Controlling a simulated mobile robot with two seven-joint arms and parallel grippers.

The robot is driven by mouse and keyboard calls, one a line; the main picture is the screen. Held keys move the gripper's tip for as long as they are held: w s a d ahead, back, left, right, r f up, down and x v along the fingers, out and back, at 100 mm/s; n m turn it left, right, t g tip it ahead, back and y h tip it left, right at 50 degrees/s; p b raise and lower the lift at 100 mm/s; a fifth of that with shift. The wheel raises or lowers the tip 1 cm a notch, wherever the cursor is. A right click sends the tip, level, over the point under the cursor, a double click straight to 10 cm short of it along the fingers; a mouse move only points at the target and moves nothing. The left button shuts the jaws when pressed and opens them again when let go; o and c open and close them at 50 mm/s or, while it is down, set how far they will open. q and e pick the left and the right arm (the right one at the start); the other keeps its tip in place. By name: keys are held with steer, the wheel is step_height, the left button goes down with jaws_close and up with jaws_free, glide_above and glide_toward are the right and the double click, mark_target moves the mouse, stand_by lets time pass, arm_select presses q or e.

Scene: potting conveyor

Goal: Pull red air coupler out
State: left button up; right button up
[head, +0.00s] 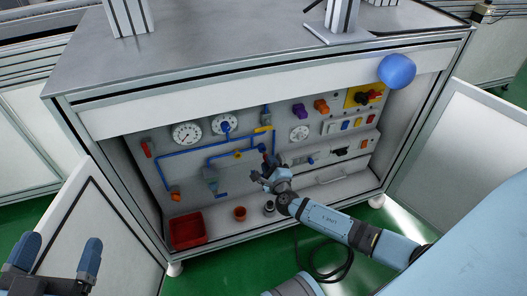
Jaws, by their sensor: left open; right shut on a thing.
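My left gripper (60,252) is open and empty at the lower left, outside the cabinet and far from the panel.
Blue pipes (188,151), gauges (186,134) and coloured switches (345,126) crowd the panel. A red bin (187,230) and a small red cup (240,213) stand on the cabinet floor. Open doors (465,150) flank the cabinet. A blue ball (397,71) is at the upper right.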

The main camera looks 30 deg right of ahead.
arm_select(q)
steer(key=shift+f, duration=0.1)
stand_by(0.5)
steer(key=shift+s+d+f+n+g+y+p, duration=0.15)
steer(key=shift+s+d+f+n+g+p, duration=0.2)
steer(key=shift+f+n, duration=0.2)
steer(key=shift+s+d+f+n+g+y+p, duration=0.15)
steer(key=shift+s+f+n+g+p, duration=0.1)
steer(key=shift+s+f+n+p, duration=0.25)
arm_select(e)
steer(key=v, duration=0.3)
arm_select(q)
steer(key=shift+w, duration=0.15)
